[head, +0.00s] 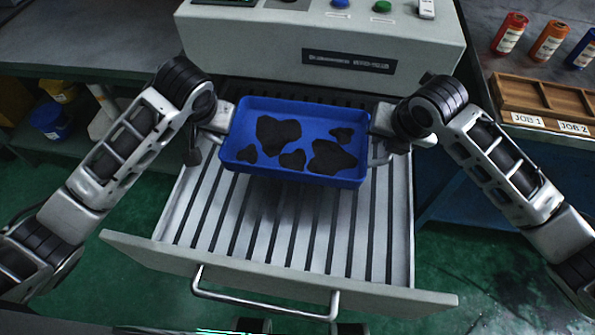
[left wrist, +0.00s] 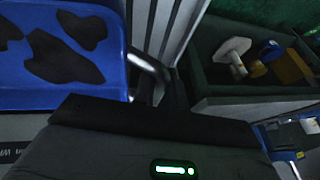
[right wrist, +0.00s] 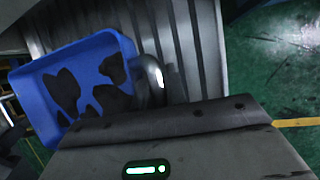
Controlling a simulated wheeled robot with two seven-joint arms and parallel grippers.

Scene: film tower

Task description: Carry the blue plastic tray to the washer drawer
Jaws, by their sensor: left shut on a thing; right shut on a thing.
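The blue plastic tray (head: 297,109) holds several flat black irregular pieces. It is over the back part of the open washer drawer (head: 290,235), a pale slatted drawer; whether it touches the slats I cannot tell. My left gripper (head: 222,118) is shut at the tray's left side and my right gripper (head: 378,122) is shut at its right side. The tray also shows in the left wrist view (left wrist: 112,75) and in the right wrist view (right wrist: 40,95). The fingertips are mostly hidden in the wrist views.
The washer body (head: 320,45) stands behind the drawer, with a blue and a green button on top. The drawer's front handle (head: 262,308) faces me. A wooden rack (head: 545,98) and several colored canisters (head: 549,42) stand on the right bench. The drawer's front slats are bare.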

